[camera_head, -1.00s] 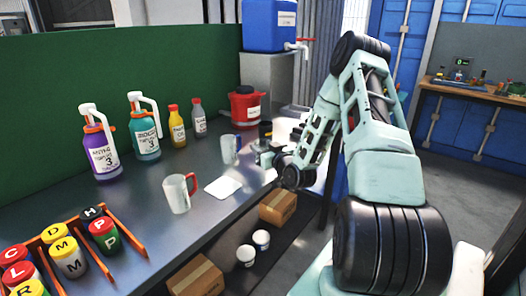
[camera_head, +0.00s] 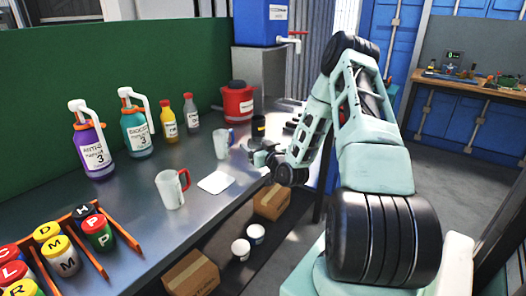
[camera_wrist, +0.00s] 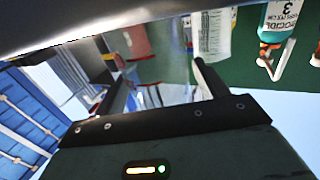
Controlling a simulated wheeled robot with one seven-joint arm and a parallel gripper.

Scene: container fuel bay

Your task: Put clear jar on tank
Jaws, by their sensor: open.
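Two clear jar-like cups stand upright on the grey bench. One clear jar (camera_head: 221,145) has a blue handle; the other (camera_head: 169,191) has a red handle and is nearer. I cannot tell which is the task's jar. The blue tank (camera_head: 262,22) with a red-handled tap stands on a grey stand at the back. My gripper (camera_head: 260,153) is low over the bench's right edge, right of the blue-handled jar and apart from it. In the wrist view my gripper (camera_wrist: 158,84) is open, its fingers apart with nothing held; a clear vessel (camera_wrist: 213,38) shows beyond one finger.
A red container (camera_head: 237,103) stands behind the jars. Purple (camera_head: 94,152) and teal (camera_head: 137,132) pump bottles and two smaller bottles line the green wall. A white pad (camera_head: 216,182) lies on the bench. A rack of lettered canisters (camera_head: 99,230) is at the near left.

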